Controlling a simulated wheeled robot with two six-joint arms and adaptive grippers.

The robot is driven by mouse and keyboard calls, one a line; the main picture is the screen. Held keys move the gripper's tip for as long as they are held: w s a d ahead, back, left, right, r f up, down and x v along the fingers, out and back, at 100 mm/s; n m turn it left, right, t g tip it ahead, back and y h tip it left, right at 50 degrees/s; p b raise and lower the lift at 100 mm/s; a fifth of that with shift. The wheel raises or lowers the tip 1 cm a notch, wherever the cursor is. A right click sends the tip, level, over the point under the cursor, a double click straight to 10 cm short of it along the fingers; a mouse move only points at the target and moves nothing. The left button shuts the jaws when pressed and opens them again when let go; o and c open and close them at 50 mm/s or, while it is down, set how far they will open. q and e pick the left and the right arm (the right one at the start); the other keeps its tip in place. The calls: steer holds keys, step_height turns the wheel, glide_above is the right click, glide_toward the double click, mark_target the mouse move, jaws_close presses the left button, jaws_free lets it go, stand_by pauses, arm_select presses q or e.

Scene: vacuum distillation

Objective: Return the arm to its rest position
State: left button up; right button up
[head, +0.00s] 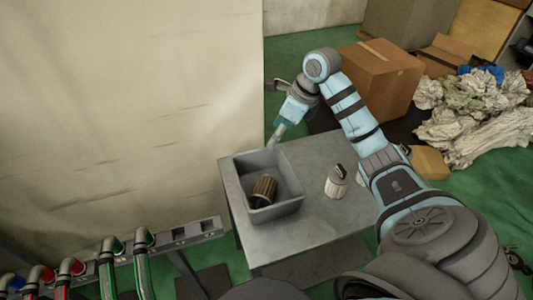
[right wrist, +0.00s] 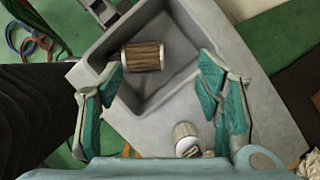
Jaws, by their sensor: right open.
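My right arm (head: 355,112) reaches from the lower right over a small grey table (head: 292,240) and bends down at its elbow. Its gripper (head: 278,132) is above the far side of a grey bin (head: 273,215) on the table. In the right wrist view the gripper (right wrist: 163,92) has its teal fingers spread wide, with nothing held between them. A brown ribbed cylinder with metal ends (head: 264,189) lies on its side in the bin; it also shows in the right wrist view (right wrist: 142,56). My left gripper is not in view.
A white-and-dark canister (head: 337,181) stands on the table right of the bin. Cardboard boxes (head: 377,82) and crumpled paper (head: 480,120) lie behind on the green floor. Red and green hoses on a metal rail (head: 198,231) are at lower left. A pale wall (head: 130,110) stands left.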

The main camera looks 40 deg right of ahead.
steer(key=v, duration=0.4)
steer(key=shift+s+r, duration=0.1)
steer(key=shift+r, duration=0.2)
